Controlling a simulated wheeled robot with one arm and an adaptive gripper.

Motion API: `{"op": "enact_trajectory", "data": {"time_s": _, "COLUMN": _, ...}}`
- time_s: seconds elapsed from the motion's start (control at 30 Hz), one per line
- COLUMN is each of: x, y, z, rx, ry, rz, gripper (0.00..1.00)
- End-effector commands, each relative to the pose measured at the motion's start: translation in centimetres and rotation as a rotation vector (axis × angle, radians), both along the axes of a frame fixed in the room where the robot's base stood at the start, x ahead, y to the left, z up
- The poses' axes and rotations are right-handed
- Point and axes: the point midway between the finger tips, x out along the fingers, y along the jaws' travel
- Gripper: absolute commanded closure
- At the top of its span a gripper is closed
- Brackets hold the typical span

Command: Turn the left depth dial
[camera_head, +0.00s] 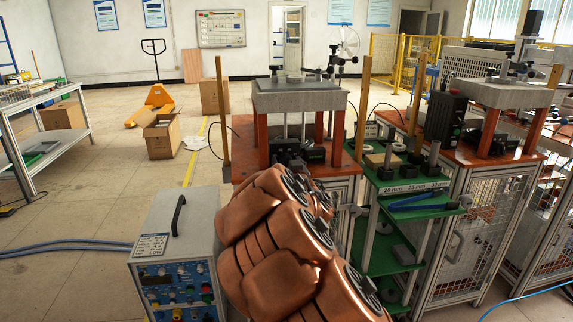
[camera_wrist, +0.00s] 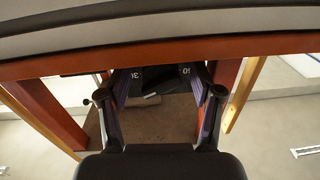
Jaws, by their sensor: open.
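Dark parts (camera_wrist: 158,78) with white numbers on them show in the wrist view, beyond and between my fingertips. I cannot tell for sure whether they are the depth dials. In the head view, black devices (camera_head: 286,150) sit under the metal plate of the left station (camera_head: 298,97), just beyond my arm. My gripper (camera_wrist: 160,86) is open, with one finger on each side of the dark parts. No contact with them can be made out. My copper-coloured arm hides the gripper and part of the station's front in the head view.
Orange posts (camera_head: 263,139) hold up the plate at its corners. A green shelf cart (camera_head: 377,258) with tools stands right of the station, and a second station (camera_head: 505,97) beyond it. A grey control box (camera_head: 178,250) is at front left. The floor on the left is mostly free.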

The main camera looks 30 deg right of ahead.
Motion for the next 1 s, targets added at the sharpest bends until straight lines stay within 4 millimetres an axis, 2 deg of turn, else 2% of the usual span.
{"op": "enact_trajectory", "data": {"time_s": 0.33, "x": 0.18, "y": -0.05, "z": 0.06, "rx": 0.001, "ry": -0.001, "rz": 0.0, "gripper": 0.36}}
{"op": "enact_trajectory", "data": {"time_s": 0.87, "x": 0.15, "y": -0.08, "z": 0.06, "rx": 0.001, "ry": -0.001, "rz": 0.0, "gripper": 0.91}}
{"op": "enact_trajectory", "data": {"time_s": 1.0, "x": 0.13, "y": -0.1, "z": 0.06, "rx": -0.002, "ry": 0.0, "rz": -0.001, "gripper": 0.94}}
